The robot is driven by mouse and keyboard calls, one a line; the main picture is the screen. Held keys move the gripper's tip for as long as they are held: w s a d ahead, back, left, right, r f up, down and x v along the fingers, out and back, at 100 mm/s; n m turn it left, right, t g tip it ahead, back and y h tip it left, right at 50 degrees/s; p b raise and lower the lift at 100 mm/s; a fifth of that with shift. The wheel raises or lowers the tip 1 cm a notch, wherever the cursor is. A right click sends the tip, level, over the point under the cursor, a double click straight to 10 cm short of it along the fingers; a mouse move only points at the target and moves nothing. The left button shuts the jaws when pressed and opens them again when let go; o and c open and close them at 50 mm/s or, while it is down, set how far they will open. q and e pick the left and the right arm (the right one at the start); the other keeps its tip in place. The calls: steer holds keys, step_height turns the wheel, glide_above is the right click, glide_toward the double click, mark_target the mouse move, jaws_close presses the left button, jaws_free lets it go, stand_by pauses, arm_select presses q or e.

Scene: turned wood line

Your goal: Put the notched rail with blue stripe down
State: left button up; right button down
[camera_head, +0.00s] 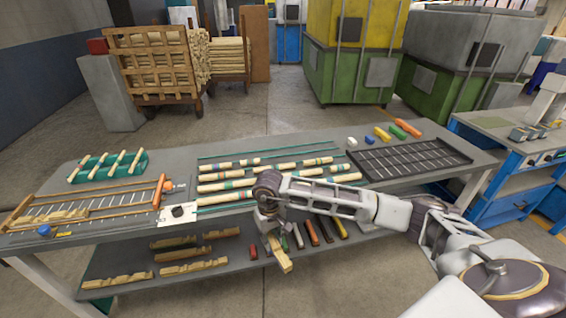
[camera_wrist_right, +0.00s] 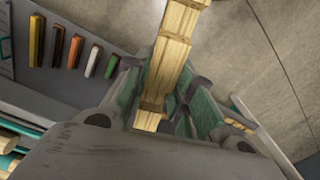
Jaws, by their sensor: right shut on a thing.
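My right gripper (camera_head: 270,230) is shut on a notched rail (camera_head: 282,257) of pale wood. It holds the rail in front of the table's near edge, with the rail slanting down toward me. In the right wrist view the same rail (camera_wrist_right: 174,48) runs up out of the frame from between the green-padded fingers (camera_wrist_right: 163,97). The grip hides part of the rail, and I cannot make out a blue stripe on it. My left gripper is not in view.
Other notched rails (camera_head: 193,266) lie on the lower shelf (camera_head: 225,278) at left. Several coloured bars (camera_head: 312,232) lie beside the gripper. The grey tabletop (camera_head: 180,160) holds turned spindles (camera_head: 225,185), a black grid tray (camera_head: 425,147) and a green rack (camera_head: 75,175).

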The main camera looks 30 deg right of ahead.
mark_target(272, 237)
steer(key=shift+d+r+p, duration=0.1)
steer(key=shift+r+p, duration=1.4)
steer(key=shift+r, duration=0.05)
steer(key=shift+w+r+p, duration=0.1)
steer(key=shift+r+p, duration=0.6)
steer(key=shift+r, duration=0.05)
steer(key=shift+w+d+r+m, duration=0.1)
steer(key=shift+w+d+m, duration=0.3)
steer(key=shift+m, duration=0.4)
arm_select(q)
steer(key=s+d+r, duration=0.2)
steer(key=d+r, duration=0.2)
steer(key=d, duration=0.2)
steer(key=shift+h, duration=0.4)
arm_select(e)
steer(key=w+d+r+m, duration=0.7)
steer(key=d+m, duration=0.2)
steer(key=m, duration=1)
steer(key=shift+w+d+r, duration=0.15)
steer(key=shift+w+r, duration=0.1)
steer(key=shift+r, duration=0.05)
